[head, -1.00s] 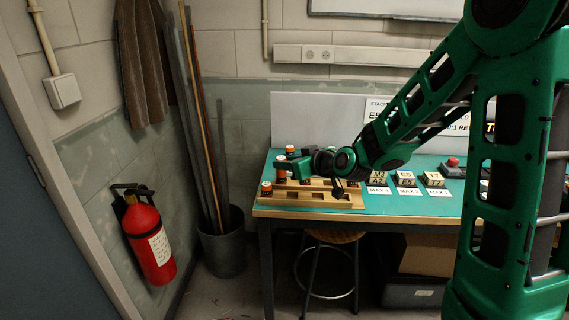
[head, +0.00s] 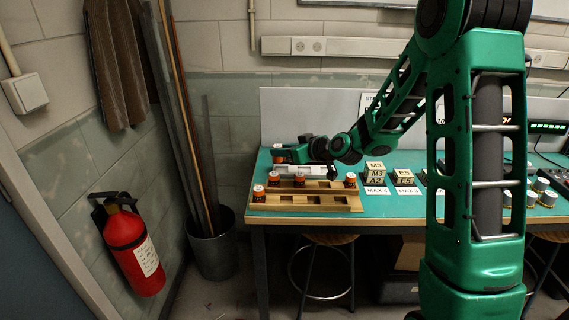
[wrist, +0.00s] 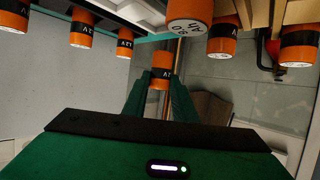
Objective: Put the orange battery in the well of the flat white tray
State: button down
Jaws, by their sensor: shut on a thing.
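My gripper (head: 280,156) is shut on an orange battery (wrist: 161,67) with a dark band. In the wrist view the battery sits between the two green fingers. In the head view the held battery (head: 278,160) shows at the left end of my gripper, near the flat white tray (head: 309,171). The tray lies behind the wooden rack on the teal bench top. My gripper and wrist are over or behind the tray and hide part of it. I cannot make out its well or how high the battery is held.
The wooden rack (head: 322,202) in front holds several other orange batteries (head: 350,180). Stacked lettered blocks (head: 375,171) stand to the right of the tray. A pale upright panel (head: 310,115) closes the back. A fire extinguisher (head: 132,245) and a bin of poles (head: 213,249) are at the left.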

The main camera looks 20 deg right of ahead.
jog(key=shift+w+d+f, duration=0.5)
jog(key=shift+d+f, duration=0.1)
jog(key=shift+d, duration=0.2)
jog(key=shift+f, duration=1.9)
jog(key=c, duration=1.4)
grip_release()
jog(key=shift+f, duration=0.1)
jog(key=shift+c, duration=0.2)
